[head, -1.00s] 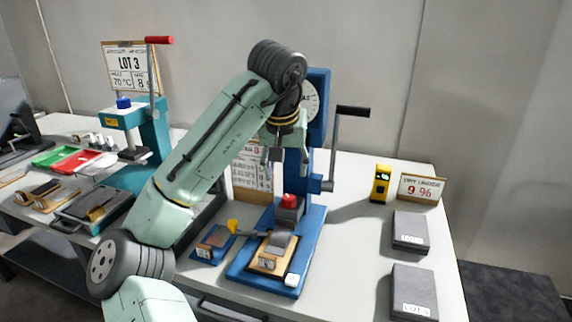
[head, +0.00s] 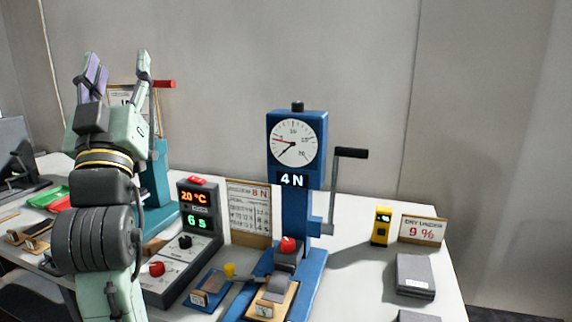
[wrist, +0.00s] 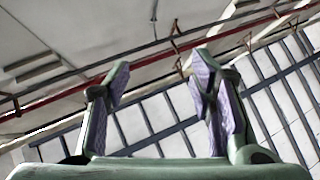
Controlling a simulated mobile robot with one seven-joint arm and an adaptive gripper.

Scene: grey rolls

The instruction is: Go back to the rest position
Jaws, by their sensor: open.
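My gripper (head: 118,72) is raised at the left of the head view, pointing up, with its fingers spread and nothing between them. In the wrist view my gripper (wrist: 160,85) is also open and empty, against the ceiling and wall structure. My arm stands upright in front of the left part of the bench and hides part of the teal press (head: 157,180) and the lot sign behind it.
A blue press (head: 297,200) with a dial reading 4 N stands mid-bench, its crank handle (head: 350,153) sticking out right. A control box (head: 195,215) shows 20 °C and 6 s. The air above the bench is clear.

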